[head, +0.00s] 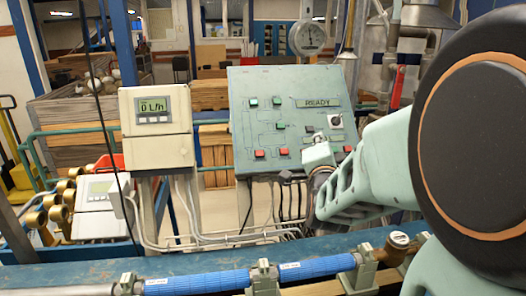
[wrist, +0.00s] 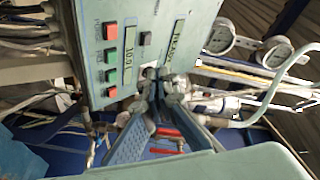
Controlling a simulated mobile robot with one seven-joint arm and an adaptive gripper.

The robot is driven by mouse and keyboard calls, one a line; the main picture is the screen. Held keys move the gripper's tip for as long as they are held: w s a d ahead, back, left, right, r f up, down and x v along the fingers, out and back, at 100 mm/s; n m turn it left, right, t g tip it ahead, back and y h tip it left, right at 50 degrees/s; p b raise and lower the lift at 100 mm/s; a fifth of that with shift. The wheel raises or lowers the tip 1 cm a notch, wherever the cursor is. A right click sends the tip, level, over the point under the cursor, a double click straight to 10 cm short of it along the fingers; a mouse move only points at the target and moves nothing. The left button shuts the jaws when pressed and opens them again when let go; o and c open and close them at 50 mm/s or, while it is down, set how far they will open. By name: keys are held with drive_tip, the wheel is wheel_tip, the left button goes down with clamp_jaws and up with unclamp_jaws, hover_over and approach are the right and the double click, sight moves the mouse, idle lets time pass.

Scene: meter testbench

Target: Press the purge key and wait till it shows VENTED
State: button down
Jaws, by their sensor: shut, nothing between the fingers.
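The green control panel (head: 285,95) stands in the middle of the head view. Its display (head: 317,103) reads READY. Red and green keys (wrist: 111,55) show to the left.
A beige meter box (head: 156,125) left of the panel reads 0 L/h. A blue pipe (head: 250,274) runs along the front bench. Cables hang below the panel. In the wrist view, round gauges (wrist: 222,38) and pipework are right of the panel.

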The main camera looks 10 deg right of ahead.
drive_tip(key=w+f+b, duration=0.3)
drive_tip(key=w+f, duration=0.2)
drive_tip(key=w, duration=0.1)
drive_tip(key=shift+w+f+b, duration=0.2)
drive_tip(key=shift+f+b, duration=0.15)
drive_tip(key=shift+w+f+b, duration=0.1)
drive_tip(key=shift+f+b, duration=0.1)
drive_tip(key=shift+b, duration=0.2)
idle(1.1)
drive_tip(key=shift+w+f, duration=0.1)
drive_tip(key=shift+w+b, duration=0.1)
drive_tip(key=shift+b, duration=0.3)
